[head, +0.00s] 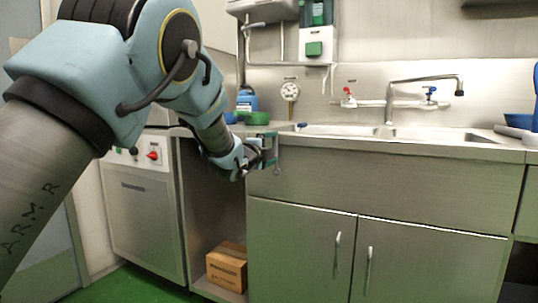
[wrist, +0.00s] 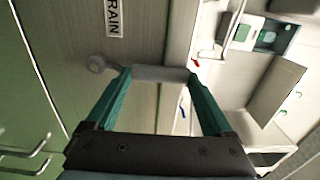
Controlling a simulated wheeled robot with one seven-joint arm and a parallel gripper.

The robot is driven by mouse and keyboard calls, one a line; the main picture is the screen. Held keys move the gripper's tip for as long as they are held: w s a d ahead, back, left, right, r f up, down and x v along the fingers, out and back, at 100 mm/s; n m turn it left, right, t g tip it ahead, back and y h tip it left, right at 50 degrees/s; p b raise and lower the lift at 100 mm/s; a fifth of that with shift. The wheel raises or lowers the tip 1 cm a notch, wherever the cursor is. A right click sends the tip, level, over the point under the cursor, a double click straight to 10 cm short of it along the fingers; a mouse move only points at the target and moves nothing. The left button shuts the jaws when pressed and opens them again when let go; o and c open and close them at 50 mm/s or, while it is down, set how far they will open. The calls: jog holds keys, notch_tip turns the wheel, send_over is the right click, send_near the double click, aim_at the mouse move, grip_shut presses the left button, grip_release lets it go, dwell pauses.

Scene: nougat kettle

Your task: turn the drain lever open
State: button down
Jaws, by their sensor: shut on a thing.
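The drain lever (wrist: 150,73) is a pale grey bar on the steel sink front. It runs from a round pivot (wrist: 97,63) at left to the right fingertip in the wrist view. A white label (wrist: 114,17) reading "RAIN", its first letter cut off, is beside it. My gripper (wrist: 158,75) has its green fingers at either side of the bar and is shut on it. In the head view my gripper (head: 268,150) is at the upper left of the sink front; the round pivot shows just below it, and the rest of the lever is mostly hidden.
The sink unit (head: 400,180) has two cabinet doors with handles below. An open bay to its left holds a cardboard box (head: 228,265). A tap (head: 425,80), blue bottle (head: 247,101) and green item (head: 257,118) are above the counter.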

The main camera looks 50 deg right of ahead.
jog(key=shift+s, duration=0.15)
dwell(0.3)
grip_release()
jog(key=v, duration=1)
jog(key=shift+a, duration=0.35)
